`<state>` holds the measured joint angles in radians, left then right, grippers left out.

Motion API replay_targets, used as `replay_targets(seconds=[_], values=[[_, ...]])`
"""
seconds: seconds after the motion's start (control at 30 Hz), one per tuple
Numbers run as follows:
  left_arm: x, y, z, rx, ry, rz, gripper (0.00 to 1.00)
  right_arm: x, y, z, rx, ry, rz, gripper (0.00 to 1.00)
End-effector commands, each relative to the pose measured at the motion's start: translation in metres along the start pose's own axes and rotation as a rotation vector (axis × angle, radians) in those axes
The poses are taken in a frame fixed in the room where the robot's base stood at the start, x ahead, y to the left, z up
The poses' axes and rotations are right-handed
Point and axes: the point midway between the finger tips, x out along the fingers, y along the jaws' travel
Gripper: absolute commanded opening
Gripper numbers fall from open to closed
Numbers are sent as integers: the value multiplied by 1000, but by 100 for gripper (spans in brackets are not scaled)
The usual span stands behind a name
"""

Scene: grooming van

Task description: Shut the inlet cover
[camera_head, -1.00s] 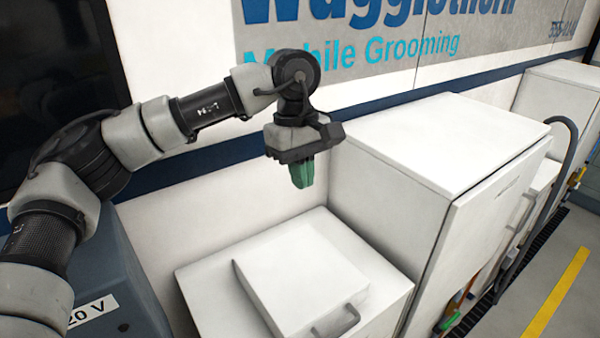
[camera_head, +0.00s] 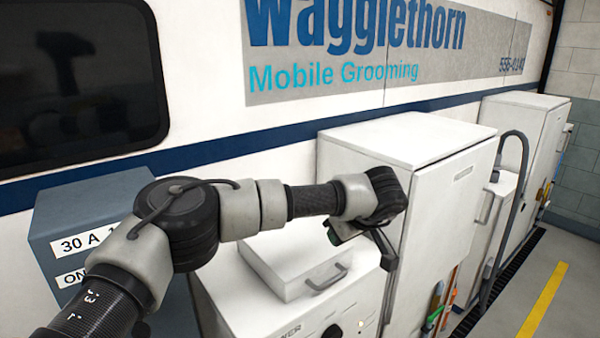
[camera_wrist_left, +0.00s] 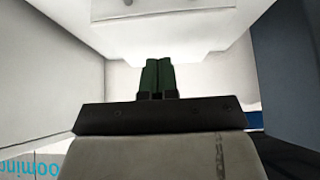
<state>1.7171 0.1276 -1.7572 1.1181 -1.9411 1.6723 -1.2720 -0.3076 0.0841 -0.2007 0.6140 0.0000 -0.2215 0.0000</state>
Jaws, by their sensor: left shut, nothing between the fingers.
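My left gripper (camera_head: 350,236) is above and beside a low white cabinet, its green fingers partly hidden by its own dark body. In the left wrist view the green fingers (camera_wrist_left: 157,78) are together and empty, with a white slab-like box face beyond them. In the head view a flat white lid with a grey handle (camera_head: 300,262) lies on top of the low cabinet (camera_head: 235,312); part of it is behind my arm. I cannot tell whether this lid is the inlet cover. The cabinet front has lettering ending in "WER" and a round dark fitting (camera_head: 332,332). My right gripper is not in view.
A tall white cabinet (camera_head: 440,215) stands close to the right of my gripper. A blue-grey box marked "30 A" (camera_head: 85,205) is at the left. The van wall (camera_head: 300,110) is behind. Coloured hoses (camera_head: 436,308) hang at the tall cabinet's front; the floor at right is open.

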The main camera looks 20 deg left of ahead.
Motion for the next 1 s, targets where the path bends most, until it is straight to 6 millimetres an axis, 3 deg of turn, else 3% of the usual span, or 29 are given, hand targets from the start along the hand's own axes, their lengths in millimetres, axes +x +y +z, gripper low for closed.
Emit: replay_targets(seconds=[0.03,0.17,0.43,0.6,1.0], values=[[16,0,14,2,14,0,0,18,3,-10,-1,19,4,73],[36,0,32,0,8,0,0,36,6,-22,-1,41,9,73],[67,0,57,0,5,-1,0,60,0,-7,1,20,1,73],[78,0,64,0,4,-1,0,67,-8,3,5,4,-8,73],[83,0,68,0,3,-2,0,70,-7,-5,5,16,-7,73]])
